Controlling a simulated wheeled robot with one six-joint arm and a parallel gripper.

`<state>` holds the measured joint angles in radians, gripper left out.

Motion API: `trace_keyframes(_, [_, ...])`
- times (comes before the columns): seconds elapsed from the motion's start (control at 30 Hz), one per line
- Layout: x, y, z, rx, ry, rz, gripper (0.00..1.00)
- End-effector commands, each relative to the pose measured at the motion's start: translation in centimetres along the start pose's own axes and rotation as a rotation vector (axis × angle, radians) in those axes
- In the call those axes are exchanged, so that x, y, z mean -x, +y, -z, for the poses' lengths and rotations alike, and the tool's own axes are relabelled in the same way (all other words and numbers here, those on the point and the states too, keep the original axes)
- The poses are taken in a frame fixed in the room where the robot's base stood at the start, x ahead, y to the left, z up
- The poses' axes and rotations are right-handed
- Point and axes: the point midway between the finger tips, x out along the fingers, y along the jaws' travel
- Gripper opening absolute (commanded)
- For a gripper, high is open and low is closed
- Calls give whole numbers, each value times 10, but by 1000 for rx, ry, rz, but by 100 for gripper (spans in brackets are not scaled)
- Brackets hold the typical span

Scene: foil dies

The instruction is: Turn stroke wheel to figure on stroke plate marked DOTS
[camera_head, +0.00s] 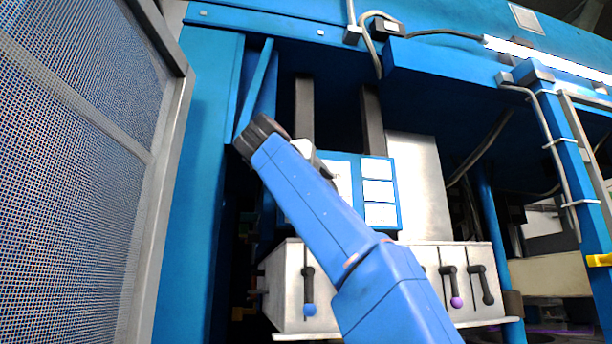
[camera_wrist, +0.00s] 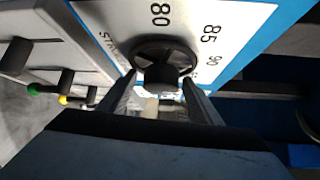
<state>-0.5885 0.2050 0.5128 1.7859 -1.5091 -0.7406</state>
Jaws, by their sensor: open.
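The dark stroke wheel (camera_wrist: 160,55), with a round rim and a knob-like hub, is in the upper middle of the wrist view. In the head view my arm covers the wheel and my gripper. No DOTS plate can be read in either view.
In the head view, a blue panel with white plates (camera_head: 378,192) is right of my arm. Below is a metal box with levers (camera_head: 309,285), some with coloured knobs. A mesh guard (camera_head: 70,180) stands at the left. Green and yellow knobs (camera_wrist: 63,100) show in the wrist view.

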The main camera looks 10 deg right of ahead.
Motion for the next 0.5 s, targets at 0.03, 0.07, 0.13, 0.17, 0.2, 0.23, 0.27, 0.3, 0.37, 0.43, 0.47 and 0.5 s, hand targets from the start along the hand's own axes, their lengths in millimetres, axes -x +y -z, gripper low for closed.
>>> trace_keyframes(0.03, [5, 0, 0, 0, -2, -1, 58])
trace_keyframes(0.07, [9, 0, -1, 0, -4, -1, 58])
trace_keyframes(0.13, [18, 0, -1, 0, -4, 0, 58])
trace_keyframes(0.17, [22, 0, -1, 0, -4, 0, 58])
trace_keyframes(0.2, [28, 0, -1, 0, -5, -1, 58])
trace_keyframes(0.23, [32, 0, -1, 0, -5, -1, 58])
trace_keyframes(0.27, [37, 0, -1, 0, -5, 0, 58])
trace_keyframes(0.3, [43, 0, -1, 0, -5, 0, 58])
trace_keyframes(0.37, [51, 0, -1, -1, -4, -1, 58])
trace_keyframes(0.43, [61, 0, -1, 0, -5, 0, 58])
trace_keyframes(0.47, [65, 0, -1, 0, -5, -1, 58])
trace_keyframes(0.5, [71, 0, -1, 0, -4, -1, 58])
